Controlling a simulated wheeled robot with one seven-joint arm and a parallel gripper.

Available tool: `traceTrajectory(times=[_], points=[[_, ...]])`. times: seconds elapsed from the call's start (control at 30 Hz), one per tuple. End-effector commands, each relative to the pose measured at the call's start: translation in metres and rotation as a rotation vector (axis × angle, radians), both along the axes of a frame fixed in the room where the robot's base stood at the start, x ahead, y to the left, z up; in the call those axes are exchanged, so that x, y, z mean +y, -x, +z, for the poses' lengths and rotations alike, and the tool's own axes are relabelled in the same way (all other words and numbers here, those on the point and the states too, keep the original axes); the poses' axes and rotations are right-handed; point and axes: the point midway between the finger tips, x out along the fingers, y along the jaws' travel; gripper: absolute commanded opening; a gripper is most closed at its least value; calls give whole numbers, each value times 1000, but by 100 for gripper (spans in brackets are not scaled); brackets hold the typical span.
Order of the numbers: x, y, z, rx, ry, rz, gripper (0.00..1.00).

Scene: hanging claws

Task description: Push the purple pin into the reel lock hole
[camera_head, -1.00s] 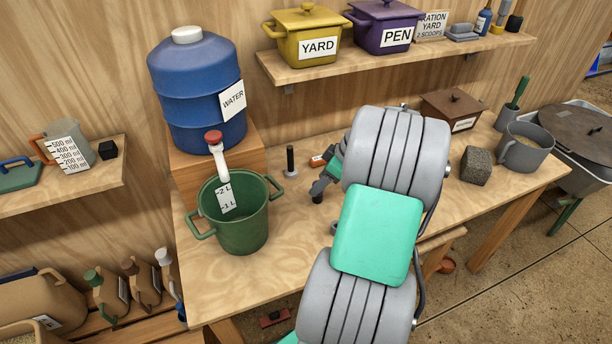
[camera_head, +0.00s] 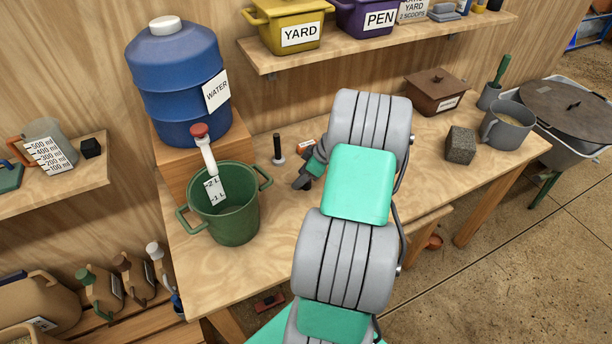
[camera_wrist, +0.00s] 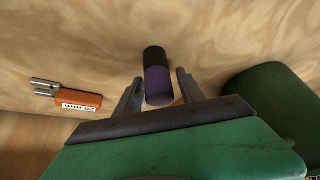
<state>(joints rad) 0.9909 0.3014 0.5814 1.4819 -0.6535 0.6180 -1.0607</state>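A short cylinder, dark at one end and purple at the other, is the purple pin (camera_wrist: 158,85) in the wrist view. It lies between the two fingers of my gripper (camera_wrist: 160,92), with gaps visible on both sides, so the fingers look open around or just behind it. In the head view my gripper (camera_head: 302,181) is low over the wooden table, mostly hidden behind my arm. A dark upright post (camera_head: 278,148) with a pale base stands beside it; I cannot tell whether this is the pin. I cannot make out the reel lock hole.
A green bucket (camera_head: 232,217) stands close on the other side. A blue water barrel (camera_head: 178,85) is behind it. A stone block (camera_head: 460,145) sits further right.

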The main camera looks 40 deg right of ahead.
Motion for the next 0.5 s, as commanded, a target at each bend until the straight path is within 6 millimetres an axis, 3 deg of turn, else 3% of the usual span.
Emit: traceTrajectory(times=[0.5], points=[[0, 0, 0, 0, 0, 0, 3]])
